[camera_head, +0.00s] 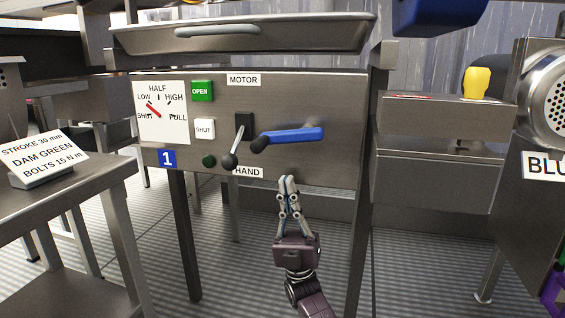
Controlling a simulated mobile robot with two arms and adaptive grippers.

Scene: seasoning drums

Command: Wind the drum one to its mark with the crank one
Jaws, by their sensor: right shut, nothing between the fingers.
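A steel panel (335,88) marked with a blue "1" plate (167,158) faces me. A blue handle (295,136) with a black end sticks out at its right; it may be the crank. Left of it a lever with a dark ball knob (230,161) points down toward the HAND label (247,172). A white dial (160,113) has a red needle between LOW and SHUT. I cannot make out the drum itself. My right gripper (287,179) is shut and empty, fingers up, below the blue handle and apart from it in the picture. My left gripper is out of view.
The panel has a green OPEN button (202,91), a white SHUT button (205,131) and a dark green round part (209,161). A steel tray (300,35) sits above. A steel table (70,190) with a sign (40,158) stands left; steel boxes (435,180) stand right.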

